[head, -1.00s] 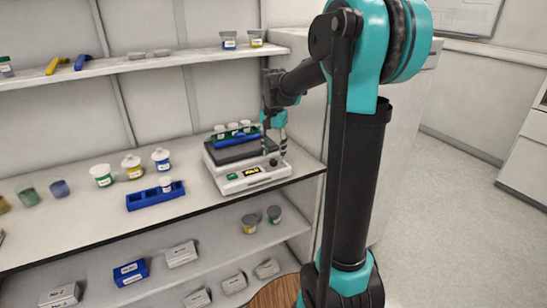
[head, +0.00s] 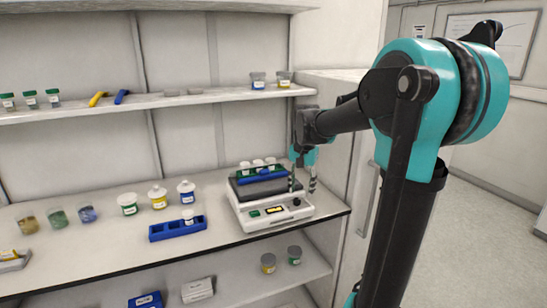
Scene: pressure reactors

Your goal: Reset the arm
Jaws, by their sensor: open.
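My arm reaches in from the right in the head view. My gripper (head: 302,183) hangs with its fingers pointing down over the right side of a white bench device (head: 272,216). Its two fingers are apart and nothing shows between them. A rack with a green and blue body (head: 262,174) and several white-capped vials sits on the dark top of the device, just left of the fingers. Whether a fingertip touches the device cannot be told.
A blue rack (head: 178,229) with one white-capped vial stands left of the device. Several jars, including a yellow-labelled one (head: 158,198), stand behind it. An upper shelf (head: 190,102) runs above. A tall white cabinet side (head: 352,130) is close behind my arm.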

